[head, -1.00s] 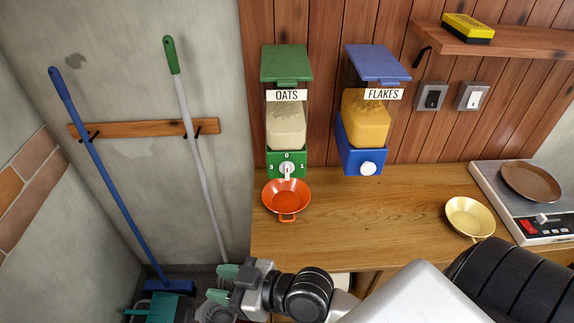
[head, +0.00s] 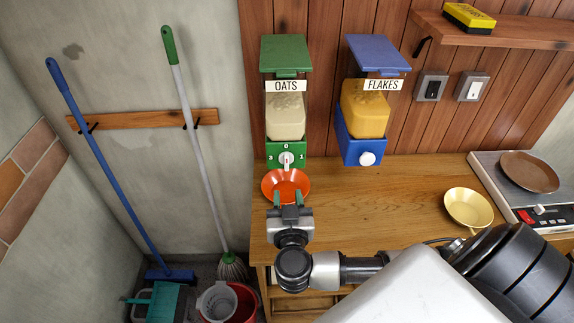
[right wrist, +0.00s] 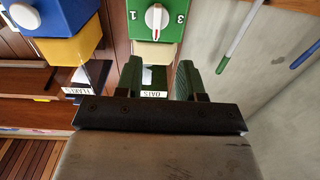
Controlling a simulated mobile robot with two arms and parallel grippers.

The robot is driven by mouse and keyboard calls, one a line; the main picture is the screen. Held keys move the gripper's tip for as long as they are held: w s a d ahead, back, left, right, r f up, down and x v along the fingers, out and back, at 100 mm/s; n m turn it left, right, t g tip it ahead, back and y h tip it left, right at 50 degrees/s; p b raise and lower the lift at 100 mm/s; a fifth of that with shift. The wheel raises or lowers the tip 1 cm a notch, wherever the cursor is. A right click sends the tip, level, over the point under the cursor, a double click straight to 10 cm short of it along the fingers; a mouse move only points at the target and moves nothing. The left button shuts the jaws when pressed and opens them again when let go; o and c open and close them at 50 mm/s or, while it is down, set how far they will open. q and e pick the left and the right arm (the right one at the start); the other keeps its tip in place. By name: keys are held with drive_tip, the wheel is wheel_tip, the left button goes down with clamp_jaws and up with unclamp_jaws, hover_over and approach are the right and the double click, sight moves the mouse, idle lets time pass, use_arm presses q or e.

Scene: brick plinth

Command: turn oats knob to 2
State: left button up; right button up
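The green oats dispenser (head: 286,102) hangs on the wood wall. Its oats knob (head: 286,159) is a white dial on the green lower front, with 0 above, 3 left and 1 right. The 2 mark is not visible. In the right wrist view the knob (right wrist: 157,17) shows upside down beyond my fingers. My right gripper (head: 289,197) is open and empty, over the near part of the orange pan (head: 286,181), below and apart from the knob. My left gripper is out of view.
The blue flakes dispenser (head: 362,145) hangs to the right. A gold pan (head: 468,207) and a scale with a brown plate (head: 529,171) are on the right of the wooden counter (head: 390,190). The counter's middle is clear.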

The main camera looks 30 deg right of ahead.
sight(287, 164)
drive_tip(key=p+x, duration=0.1)
drive_tip(key=x, duration=0.4)
drive_tip(key=p+x, duration=0.1)
drive_tip(key=x, duration=0.4)
drive_tip(key=shift+w+d+f, duration=0.1)
drive_tip(key=shift+w+d, duration=0.1)
drive_tip(key=shift+d, duration=0.25)
drive_tip(key=shift+h, duration=0.3)
clamp_jaws()
